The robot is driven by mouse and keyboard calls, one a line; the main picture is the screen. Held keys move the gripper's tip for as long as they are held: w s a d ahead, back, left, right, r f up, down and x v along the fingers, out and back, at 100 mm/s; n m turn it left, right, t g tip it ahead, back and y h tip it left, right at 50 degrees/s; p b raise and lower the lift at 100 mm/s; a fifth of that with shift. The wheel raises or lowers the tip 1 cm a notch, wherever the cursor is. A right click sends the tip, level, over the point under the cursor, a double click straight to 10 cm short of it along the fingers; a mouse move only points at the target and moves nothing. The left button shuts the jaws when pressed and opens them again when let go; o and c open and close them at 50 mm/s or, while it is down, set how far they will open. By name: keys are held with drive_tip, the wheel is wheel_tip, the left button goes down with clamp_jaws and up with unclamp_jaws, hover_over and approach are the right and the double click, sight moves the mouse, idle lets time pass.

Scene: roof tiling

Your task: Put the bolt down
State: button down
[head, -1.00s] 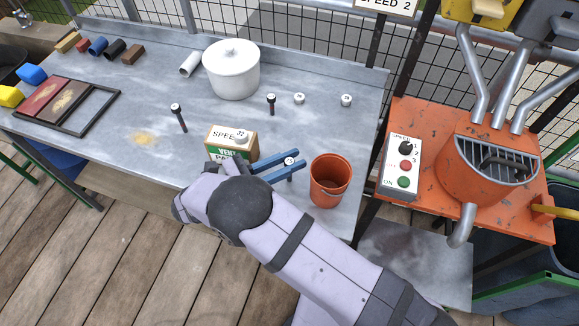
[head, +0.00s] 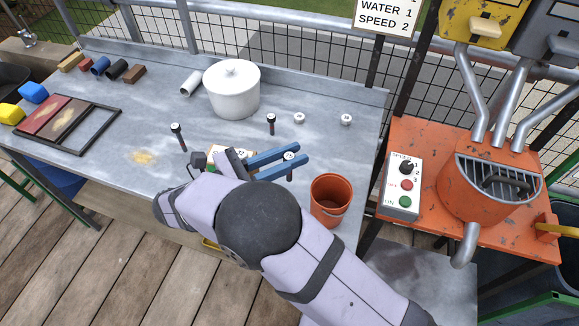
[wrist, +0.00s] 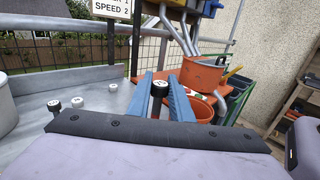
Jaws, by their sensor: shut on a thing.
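My gripper (head: 283,162) has blue fingers and is shut on a dark bolt (head: 289,157) with a pale marked top. The bolt is upright, its shaft hanging below the fingers, over the grey table left of the orange bucket. Whether its lower end touches the table I cannot tell. In the wrist view the bolt (wrist: 160,90) stands between the fingers, its lower part hidden by my wrist. Two other bolts stand upright on the table, one (head: 178,136) to the left and one (head: 271,124) behind my gripper.
The orange bucket (head: 331,200) stands close right of my gripper. A box (head: 231,151) is mostly hidden behind my arm. A white pot (head: 231,90) and two nuts (head: 299,118), (head: 346,119) are farther back on the table (head: 325,145). An orange mixer (head: 487,195) stands right.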

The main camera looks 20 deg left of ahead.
drive_tip(key=shift+r, duration=0.35)
drive_tip(key=w+d+r+g+b, duration=0.1)
drive_tip(key=w+d+r+b, duration=0.35)
drive_tip(key=w+d, duration=0.9)
drive_tip(key=w+a+f+n+t+y, duration=0.1)
drive_tip(key=w+a+n+t+y, duration=0.15)
drive_tip(key=a+y, duration=0.2)
drive_tip(key=w+a+f+n+t+y+p, duration=0.1)
drive_tip(key=w+a+f+n+t+y, duration=0.1)
drive_tip(key=a+n+y, duration=0.3)
drive_tip(key=w+a+f+n+t+y, duration=0.1)
drive_tip(key=w+a+t+y, duration=0.15)
drive_tip(key=a, duration=0.35)
drive_tip(key=shift+g+y, duration=0.3)
drive_tip(key=shift+g, duration=0.2)
drive_tip(key=shift+s+f+p, duration=0.2)
drive_tip(key=shift+f+p, duration=0.3)
drive_tip(key=shift+f, duration=4.6)
drive_tip(key=shift+f, duration=0.2)
